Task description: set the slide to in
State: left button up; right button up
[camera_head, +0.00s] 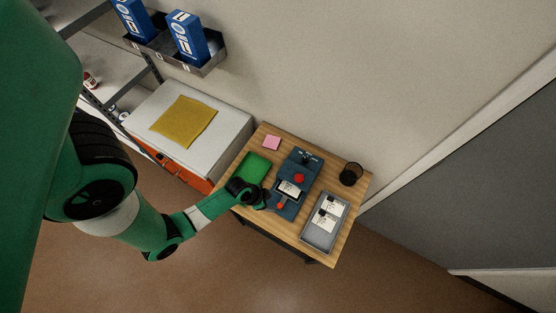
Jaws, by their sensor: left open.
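A dark blue device (309,170) stands on the small wooden table. It has a red knob (299,178) on top, a pale labelled panel (290,188) and a small red-tipped part (280,205) near its front end. Which part is the slide is too small to tell. My left gripper (262,203) is open, low over the table, close to the left side of the device's front end. Its fingers are dark and small here, and I cannot tell whether they touch the device. My right gripper is not in view.
A green pad (256,166) lies left of the device, partly behind my gripper. A grey tray (334,238) with labelled items lies to the right.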

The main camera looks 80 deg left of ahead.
aim_at(279, 205)
pick_arm(q)
jog(key=b+x, duration=0.2)
jog(key=x, duration=0.6)
jog(key=shift+w+f+b, duration=0.2)
jog(key=shift+b, duration=0.2)
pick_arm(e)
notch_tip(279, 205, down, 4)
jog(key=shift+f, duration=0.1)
pick_arm(q)
jog(key=shift+c, duration=0.4)
grip_shut()
